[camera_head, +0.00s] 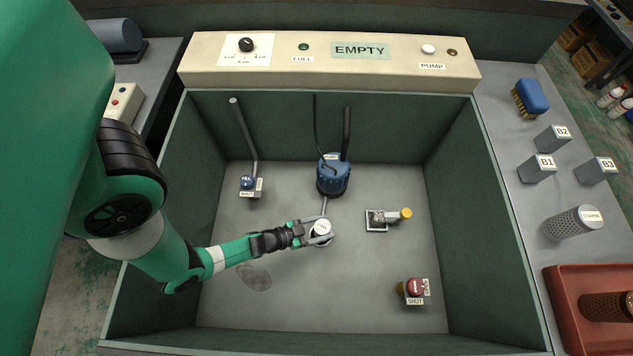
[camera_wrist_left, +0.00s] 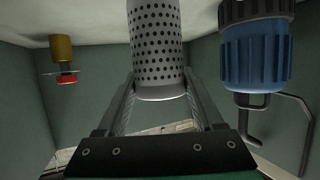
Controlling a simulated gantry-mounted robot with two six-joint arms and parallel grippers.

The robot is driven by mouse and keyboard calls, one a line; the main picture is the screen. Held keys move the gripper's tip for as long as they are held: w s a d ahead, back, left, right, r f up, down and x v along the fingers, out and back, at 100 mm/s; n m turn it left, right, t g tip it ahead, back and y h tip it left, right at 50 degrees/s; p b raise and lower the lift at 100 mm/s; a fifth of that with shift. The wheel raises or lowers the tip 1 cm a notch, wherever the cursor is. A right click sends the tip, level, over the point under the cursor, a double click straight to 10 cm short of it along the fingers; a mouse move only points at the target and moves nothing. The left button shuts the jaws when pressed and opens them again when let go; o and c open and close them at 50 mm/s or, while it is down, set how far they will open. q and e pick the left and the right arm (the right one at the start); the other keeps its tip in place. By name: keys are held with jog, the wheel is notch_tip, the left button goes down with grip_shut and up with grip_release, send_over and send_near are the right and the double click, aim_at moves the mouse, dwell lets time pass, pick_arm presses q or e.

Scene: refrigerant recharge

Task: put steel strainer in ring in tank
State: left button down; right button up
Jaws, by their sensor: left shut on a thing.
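The steel strainer is a pale perforated cylinder, shown from its end in the head view (camera_head: 321,227) and from its side in the left wrist view (camera_wrist_left: 157,45). My left gripper (camera_head: 309,232) is shut on it near its upper end, inside the tank (camera_head: 225,290). A pale ring-like rim (camera_head: 320,241) shows around or just below the strainer, close to the foot of the blue pump. I cannot tell whether the strainer is inside the ring; its lower end is out of the wrist view. My right gripper is not in view.
The blue pump (camera_head: 333,175) stands just behind. A yellow-knobbed fitting (camera_head: 405,213), a red valve (camera_head: 414,287) and a blue fill valve (camera_head: 247,182) stand on the tank floor. A coarse strainer (camera_head: 574,222), grey blocks and a red tray (camera_head: 565,312) are on the right bench.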

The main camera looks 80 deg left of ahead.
pick_arm(q)
jog(key=f+b, duration=0.2)
jog(key=a+f+b, duration=0.1)
jog(key=f, duration=0.1)
jog(key=shift+s+b, duration=0.25)
jog(key=shift+b, duration=0.15)
jog(key=shift+f, duration=0.1)
jog(key=shift+w+d+r, duration=0.15)
jog(key=shift+d+r, duration=0.05)
jog(key=shift+d, duration=0.2)
jog(key=shift+a+f, duration=0.1)
jog(key=shift+c, duration=2.2)
grip_release()
jog(key=shift+a, duration=0.1)
jog(key=o, duration=0.4)
